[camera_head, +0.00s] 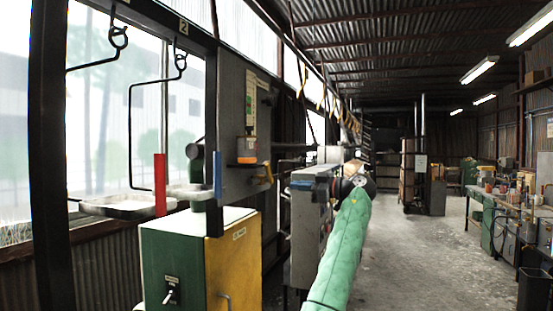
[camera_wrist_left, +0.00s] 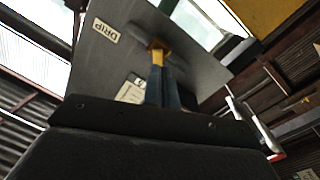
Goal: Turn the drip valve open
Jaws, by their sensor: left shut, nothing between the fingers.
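The drip valve's yellow handle (camera_wrist_left: 158,45) is on a grey panel in the left wrist view, beside a label reading DRIP (camera_wrist_left: 105,31). In the head view a yellow handle (camera_head: 265,174) shows at the lower right edge of the grey panel (camera_head: 235,130). My left gripper (camera_wrist_left: 160,70) is shut and empty. Its blue-grey fingers point at the yellow handle, with the tips close to it; I cannot tell whether they touch. In the head view the fingers are hard to make out. My right gripper is not in view.
A green and yellow cabinet (camera_head: 178,255) stands below the panel. Wire hangers (camera_head: 131,118) with trays (camera_head: 120,206) hang at the left by the windows. A grey box (camera_head: 308,235) stands right of the cabinet. The concrete floor (camera_head: 420,255) is open, with a workbench (camera_head: 510,205) at the right.

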